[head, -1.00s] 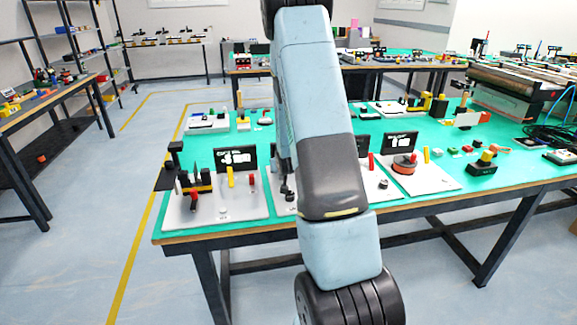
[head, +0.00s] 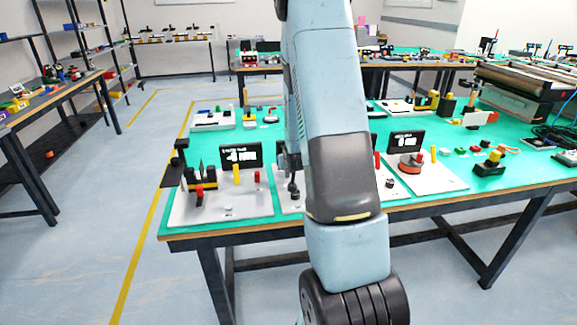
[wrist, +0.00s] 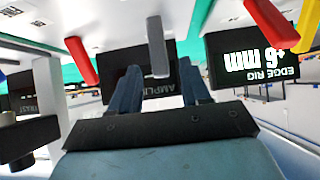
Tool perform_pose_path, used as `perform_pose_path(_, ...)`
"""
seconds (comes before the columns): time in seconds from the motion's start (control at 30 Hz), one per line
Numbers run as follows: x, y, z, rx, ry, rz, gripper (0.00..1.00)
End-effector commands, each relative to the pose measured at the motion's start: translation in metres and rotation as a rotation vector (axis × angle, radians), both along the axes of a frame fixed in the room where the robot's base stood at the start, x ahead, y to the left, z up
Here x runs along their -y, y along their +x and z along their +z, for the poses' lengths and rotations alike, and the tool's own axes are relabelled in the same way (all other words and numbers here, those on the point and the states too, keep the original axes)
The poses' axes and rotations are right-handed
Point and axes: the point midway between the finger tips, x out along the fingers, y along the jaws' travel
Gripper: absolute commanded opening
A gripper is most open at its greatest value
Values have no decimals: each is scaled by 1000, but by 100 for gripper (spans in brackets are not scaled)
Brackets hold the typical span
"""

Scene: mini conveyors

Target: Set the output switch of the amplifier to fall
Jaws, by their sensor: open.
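In the wrist view, which is upside down, a dark panel (wrist: 160,88) reading "AMPLI..." stands just beyond my gripper (wrist: 158,80). My gripper's two blue-grey fingers are open and apart. A grey lever (wrist: 157,45) appears between the fingertips, with clear space on both sides; whether it touches a finger I cannot tell. A red lever (wrist: 80,60) is left of the fingers. Which of these is the output switch, and its setting, I cannot tell.
A black knob (wrist: 30,140) is at lower left. In the head view, another white board (head: 440,182) lies right of my arm.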

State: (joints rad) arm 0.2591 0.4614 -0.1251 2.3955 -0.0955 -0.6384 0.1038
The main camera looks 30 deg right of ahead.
Motion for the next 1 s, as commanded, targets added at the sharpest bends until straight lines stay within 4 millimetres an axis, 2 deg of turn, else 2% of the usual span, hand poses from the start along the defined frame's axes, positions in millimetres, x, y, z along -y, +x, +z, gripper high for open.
perform_pose_path(0.5,-20,-57,44,0,-1,1,47)
perform_pose_path(0.7,-23,-68,52,-2,-1,0,47)
perform_pose_path(1.0,-24,-71,53,-3,0,0,47)
